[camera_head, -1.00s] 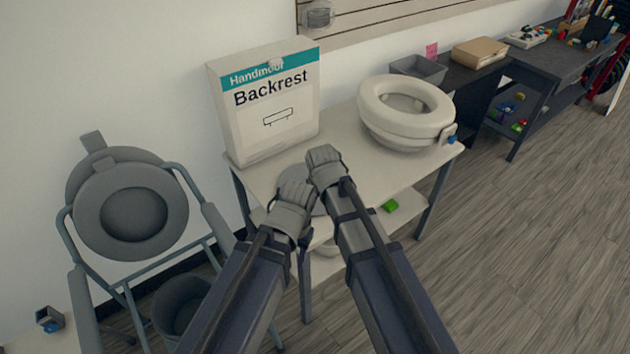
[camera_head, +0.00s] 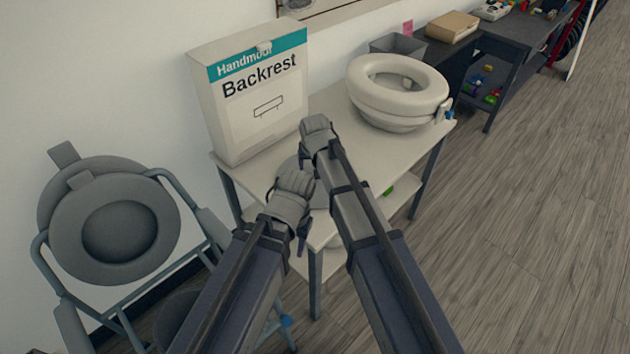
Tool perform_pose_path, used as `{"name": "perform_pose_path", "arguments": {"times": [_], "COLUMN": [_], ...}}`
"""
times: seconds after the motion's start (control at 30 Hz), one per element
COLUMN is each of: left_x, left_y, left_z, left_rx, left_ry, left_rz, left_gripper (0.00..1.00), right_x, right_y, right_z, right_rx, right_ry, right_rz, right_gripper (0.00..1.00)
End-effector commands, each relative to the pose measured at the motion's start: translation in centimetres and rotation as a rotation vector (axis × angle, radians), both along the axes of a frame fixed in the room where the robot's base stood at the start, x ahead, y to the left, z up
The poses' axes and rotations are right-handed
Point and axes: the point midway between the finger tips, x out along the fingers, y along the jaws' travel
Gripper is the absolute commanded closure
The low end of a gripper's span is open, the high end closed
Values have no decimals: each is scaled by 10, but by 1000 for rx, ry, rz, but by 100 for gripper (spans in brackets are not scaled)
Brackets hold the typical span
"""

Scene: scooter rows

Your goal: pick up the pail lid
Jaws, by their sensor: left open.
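A grey round disc, which looks like the pail lid (camera_head: 320,196), lies on the near part of the white table (camera_head: 385,165). It is mostly hidden behind my two hands. My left gripper (camera_head: 294,181) is over the disc's near left part, open; whether it touches the disc cannot be seen. My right gripper (camera_head: 316,128) is just beyond and to the right, over the table at the disc's far edge. Its fingers are hidden from this angle.
A Backrest box (camera_head: 250,95) stands at the table's back left. A raised toilet seat (camera_head: 398,92) sits at the back right. A grey commode chair (camera_head: 110,230) is at left. A green item (camera_head: 388,191) is below. Floor at right is clear.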

Motion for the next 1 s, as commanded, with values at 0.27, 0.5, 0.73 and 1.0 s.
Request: {"name": "perform_pose_path", "arguments": {"times": [0.27, 0.5, 0.73, 1.0], "left_x": [0, 0, 0, 0], "left_y": [0, 0, 0, 0], "left_z": [-9, -32, -53, -51], "left_rx": [0, 0, 0, 0], "left_ry": [0, 0, 0, 0], "left_rz": [0, 0, 0, 0], "left_gripper": [50, 50, 50, 50], "right_x": [4, 17, 27, 27], "right_y": [-1, -5, -5, -5], "right_z": [-9, -32, -53, -51], "right_rx": [0, -1, 0, 0], "right_ry": [0, 0, 0, 0], "right_rz": [0, -1, 0, 0], "right_gripper": [26, 26, 26, 29]}}
